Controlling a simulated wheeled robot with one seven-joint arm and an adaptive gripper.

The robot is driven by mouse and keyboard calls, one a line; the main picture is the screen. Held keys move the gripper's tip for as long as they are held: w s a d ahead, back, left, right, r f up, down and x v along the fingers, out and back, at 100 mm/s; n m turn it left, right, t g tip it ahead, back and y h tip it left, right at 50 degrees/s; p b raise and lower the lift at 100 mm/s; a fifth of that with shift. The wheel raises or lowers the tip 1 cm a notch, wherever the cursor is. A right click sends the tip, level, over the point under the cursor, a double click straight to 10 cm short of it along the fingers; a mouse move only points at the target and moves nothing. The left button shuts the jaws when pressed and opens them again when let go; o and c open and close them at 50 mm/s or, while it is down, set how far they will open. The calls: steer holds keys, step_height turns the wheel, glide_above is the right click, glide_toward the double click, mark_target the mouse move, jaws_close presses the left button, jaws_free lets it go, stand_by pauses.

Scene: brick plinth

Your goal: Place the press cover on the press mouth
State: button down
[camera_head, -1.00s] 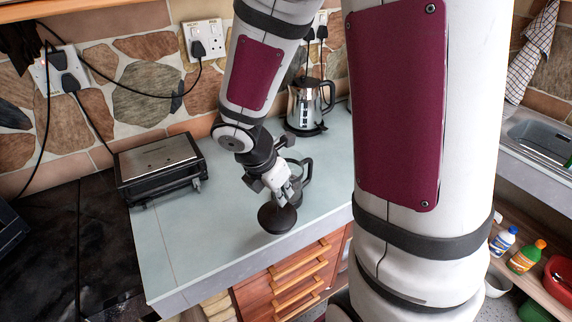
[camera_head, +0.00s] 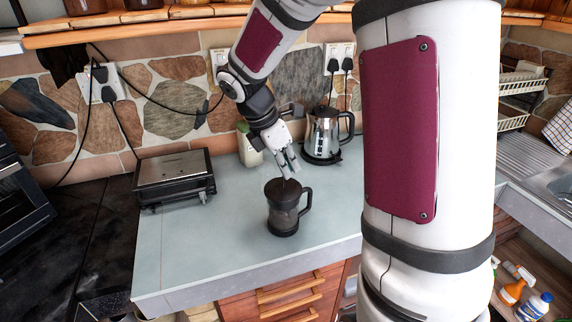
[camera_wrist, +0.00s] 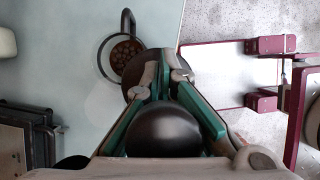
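The press (camera_head: 284,222) is a dark, see-through jug with a handle on its right, upright on the counter. In the wrist view its open mouth (camera_wrist: 122,52) shows brown contents. The round black press cover (camera_head: 282,187) appears at the top of the press in the head view. In the wrist view the cover (camera_wrist: 133,74) overlaps only part of the mouth, offset towards the fingers. My gripper (camera_head: 289,174) is closed on the cover's top, and its fingertips (camera_wrist: 165,66) meet above the disc. I cannot tell whether cover and rim touch.
A steel kettle (camera_head: 323,135) stands behind right, and a pale green container (camera_head: 249,146) stands behind the press. A black-and-steel grill (camera_head: 174,176) is at the left. The counter (camera_head: 215,240) is clear in front and left of the press.

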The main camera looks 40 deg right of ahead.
steer(key=w+d+f+p, duration=0.1)
steer(key=w+d+f, duration=0.3)
steer(key=w, duration=0.1)
steer(key=shift+w, duration=0.4)
steer(key=shift+f, duration=0.15)
steer(key=c, duration=1.8)
jaws_free()
steer(key=shift+f, duration=0.1)
